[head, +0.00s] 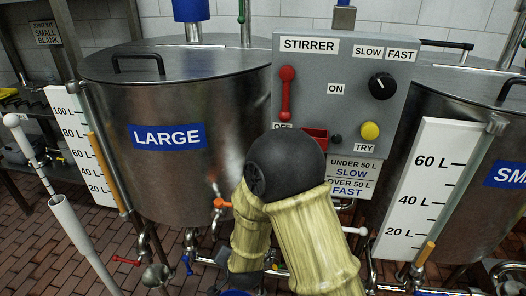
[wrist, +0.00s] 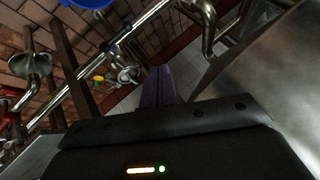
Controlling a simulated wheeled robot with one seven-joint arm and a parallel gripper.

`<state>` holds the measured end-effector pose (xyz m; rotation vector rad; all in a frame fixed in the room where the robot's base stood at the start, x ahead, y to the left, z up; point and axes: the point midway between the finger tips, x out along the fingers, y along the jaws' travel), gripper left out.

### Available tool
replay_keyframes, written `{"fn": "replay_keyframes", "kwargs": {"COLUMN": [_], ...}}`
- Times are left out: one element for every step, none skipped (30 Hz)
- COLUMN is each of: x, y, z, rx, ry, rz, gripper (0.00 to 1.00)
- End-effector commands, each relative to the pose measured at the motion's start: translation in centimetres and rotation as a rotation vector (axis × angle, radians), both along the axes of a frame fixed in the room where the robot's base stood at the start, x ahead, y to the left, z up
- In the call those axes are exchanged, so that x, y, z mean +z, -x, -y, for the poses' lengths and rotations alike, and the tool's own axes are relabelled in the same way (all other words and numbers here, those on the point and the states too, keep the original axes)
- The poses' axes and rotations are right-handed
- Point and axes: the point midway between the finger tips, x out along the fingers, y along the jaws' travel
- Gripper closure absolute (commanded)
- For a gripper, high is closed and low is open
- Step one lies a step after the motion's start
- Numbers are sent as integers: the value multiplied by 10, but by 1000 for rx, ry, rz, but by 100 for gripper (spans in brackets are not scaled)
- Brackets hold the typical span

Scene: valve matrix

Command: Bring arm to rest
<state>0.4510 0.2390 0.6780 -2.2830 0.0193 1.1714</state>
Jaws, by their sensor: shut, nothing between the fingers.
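My arm, in a pale yellow sleeve with a black rounded joint, stands folded in front of the stirrer panel (head: 345,75) in the head view. My gripper (wrist: 158,72) shows in the wrist view as dark fingers together, with nothing between them. It points at pipework and the brick-red tiled floor. A smooth metal surface (wrist: 265,90) is close on the right of the fingers; I cannot tell whether they touch it. The gripper cannot be made out in the head view.
The LARGE steel tank (head: 165,90) stands left and another tank (head: 480,90) right, each beside a level scale. Valves with red, blue and orange handles (head: 221,203) sit low between them. A white pole (head: 75,225) rises at left. Tiled floor shows at lower left.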

Motion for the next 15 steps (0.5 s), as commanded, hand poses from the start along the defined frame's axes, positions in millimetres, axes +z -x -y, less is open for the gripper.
{"fn": "replay_keyframes", "kwargs": {"x": [13,19,26,32,38,45,51,56,63,68,72,77,81,85,89], "y": [-4,-4,-3,-2,0,3,7,11,16,21,26,34,39,44,50], "z": [19,28,43,54,65,81,92,104,119,130,140,153,162,170,180], "rx": [17,35,58,75,93,117,135,153,177,193,209,230,243,255,270], "ry": [31,52,82,105,127,158,181,203,232,253,273,296,312,327,345], "rz": [-13,-26,-44,-58,-72,-92,-108,-124,-145,-163,-179,-201,-215,-229,-248], "gripper": [100,100,100,100,100,100,100,100,100,100,100,100,100,100,100]}}
